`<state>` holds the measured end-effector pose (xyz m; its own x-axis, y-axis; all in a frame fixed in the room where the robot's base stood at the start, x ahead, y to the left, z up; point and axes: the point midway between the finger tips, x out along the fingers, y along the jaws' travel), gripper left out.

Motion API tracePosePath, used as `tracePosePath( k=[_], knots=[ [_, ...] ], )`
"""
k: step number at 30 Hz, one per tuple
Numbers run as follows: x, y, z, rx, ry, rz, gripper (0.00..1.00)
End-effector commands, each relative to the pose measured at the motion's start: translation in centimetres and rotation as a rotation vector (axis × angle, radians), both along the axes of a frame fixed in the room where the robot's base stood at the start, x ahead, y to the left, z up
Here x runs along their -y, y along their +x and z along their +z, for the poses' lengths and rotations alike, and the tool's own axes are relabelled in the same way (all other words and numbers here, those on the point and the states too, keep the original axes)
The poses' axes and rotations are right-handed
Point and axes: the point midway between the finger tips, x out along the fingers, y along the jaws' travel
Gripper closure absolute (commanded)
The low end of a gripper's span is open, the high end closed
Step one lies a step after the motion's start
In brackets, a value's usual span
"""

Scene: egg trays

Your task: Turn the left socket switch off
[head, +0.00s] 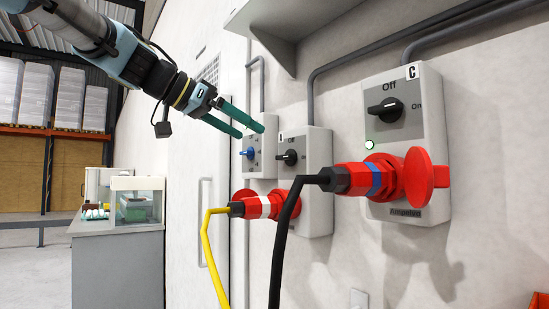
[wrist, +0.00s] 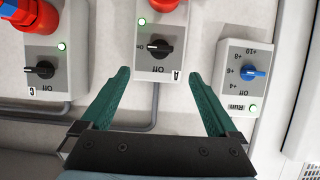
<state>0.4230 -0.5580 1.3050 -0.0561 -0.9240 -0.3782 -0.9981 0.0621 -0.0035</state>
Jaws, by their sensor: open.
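In the wrist view, which is upside down, the knob lies sideways toward the On side, away from the Off label, and a green light (wrist: 170,21) is lit on the box. My gripper (head: 251,131) has two green fingers, spread and empty. In the wrist view my gripper (wrist: 160,74) has its fingertips on either side of the lower box, apart from the knob.
Box C (head: 425,95) with its own black knob (head: 386,109) is to the right. A box with a blue knob (head: 250,153) is to the left. Red plugs with a yellow cable (head: 208,240) and a black cable (head: 283,245) stick out below. A shelf (head: 285,20) overhangs above.

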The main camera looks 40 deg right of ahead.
Motion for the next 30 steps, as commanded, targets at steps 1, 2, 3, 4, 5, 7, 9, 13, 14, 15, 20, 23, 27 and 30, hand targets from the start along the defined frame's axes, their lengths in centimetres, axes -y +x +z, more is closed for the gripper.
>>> tracePosePath(
  k=[1, 2, 3, 4, 5, 7, 9, 13, 14, 15, 20, 23, 27, 30],
  knots=[
    [0.7, -0.1, -0.2, -0.002, 0.004, -0.001, 0.05],
    [1.2, -0.1, -0.5, -0.003, 0.005, -0.001, 0.05],
    [1.9, -0.2, -0.8, -0.004, 0.006, -0.001, 0.05],
    [2.4, -0.2, -0.9, -0.004, 0.005, 0.000, 0.05],
    [3.0, -0.2, -1.1, -0.005, 0.005, -0.001, 0.05],
    [4.2, -0.3, -1.7, -0.004, 0.007, 0.000, 0.05],
    [5.4, -0.3, -2.2, -0.006, 0.006, 0.001, 0.05],
    [7.2, -0.4, -3.0, -0.004, 0.006, 0.002, 0.05],
    [7.6, -0.4, -3.1, -0.005, 0.006, 0.002, 0.05],
    [7.9, -0.4, -3.3, -0.004, 0.005, 0.003, 0.05],
    [8.8, -0.5, -3.8, -0.004, 0.005, 0.004, 0.05],
    [9.0, -0.5, -3.8, -0.004, 0.005, 0.004, 0.05],
    [8.9, -0.4, -3.9, -0.003, 0.005, 0.005, 0.05],
    [8.9, -0.4, -3.9, -0.003, 0.005, 0.005, 0.11]
  ],
)
